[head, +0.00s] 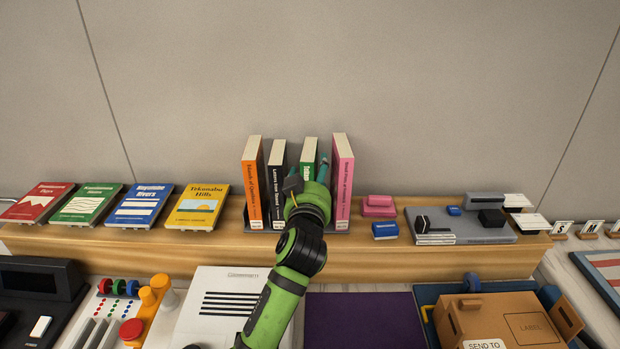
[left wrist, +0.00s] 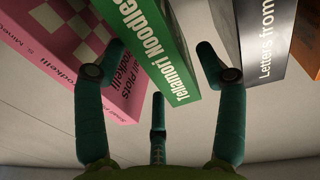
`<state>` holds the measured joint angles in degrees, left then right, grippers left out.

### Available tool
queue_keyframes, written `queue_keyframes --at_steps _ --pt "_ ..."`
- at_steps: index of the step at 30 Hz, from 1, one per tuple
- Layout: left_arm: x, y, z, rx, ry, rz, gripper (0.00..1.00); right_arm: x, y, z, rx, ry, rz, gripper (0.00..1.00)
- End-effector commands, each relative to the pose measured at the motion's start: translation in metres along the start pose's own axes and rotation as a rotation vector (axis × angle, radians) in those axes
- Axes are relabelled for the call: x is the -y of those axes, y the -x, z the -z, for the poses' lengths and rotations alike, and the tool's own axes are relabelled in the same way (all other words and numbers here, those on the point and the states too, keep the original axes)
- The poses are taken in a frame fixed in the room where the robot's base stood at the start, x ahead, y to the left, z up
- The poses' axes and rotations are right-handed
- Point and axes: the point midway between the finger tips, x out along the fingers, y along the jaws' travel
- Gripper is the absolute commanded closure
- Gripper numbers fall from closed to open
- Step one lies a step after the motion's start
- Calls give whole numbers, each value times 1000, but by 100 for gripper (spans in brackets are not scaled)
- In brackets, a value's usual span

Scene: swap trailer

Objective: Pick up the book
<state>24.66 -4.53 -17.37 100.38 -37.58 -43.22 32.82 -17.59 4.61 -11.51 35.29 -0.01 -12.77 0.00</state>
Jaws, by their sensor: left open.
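The upright green book (head: 309,151) stands in a row on the wooden shelf, largely hidden behind my left gripper. In the left wrist view, the green book (left wrist: 158,40) shows its spine, lettered "Tellamori Noodles". My left gripper (head: 307,178) is in front of this book, with its fingers open. In the left wrist view, the fingers of my left gripper (left wrist: 160,55) are spread to either side of the green spine. I cannot tell whether they touch it. My right gripper is not in view.
A black book (head: 276,185) and a pink book (head: 343,180) flank the green one closely; an orange book (head: 252,185) stands farther left. Several books lie at left, including a yellow one (head: 198,206). A cardboard box (head: 500,318) is at front right.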

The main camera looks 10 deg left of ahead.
Motion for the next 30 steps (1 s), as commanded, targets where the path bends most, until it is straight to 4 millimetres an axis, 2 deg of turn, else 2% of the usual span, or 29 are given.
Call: queue_keyframes --at_steps 5,12,21,22,27,30 --pt "4 -22 3 1 -4 1 29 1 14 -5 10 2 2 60" --pt "4 -48 0 1 -2 0 29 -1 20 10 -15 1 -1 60" --pt "4 -51 -1 1 0 0 29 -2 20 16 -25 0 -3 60" --pt "4 -51 -1 1 0 0 33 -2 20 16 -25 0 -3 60" --pt "4 -51 -1 1 0 0 100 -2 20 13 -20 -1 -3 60" --pt "4 -51 1 -4 0 -1 100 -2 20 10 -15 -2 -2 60"
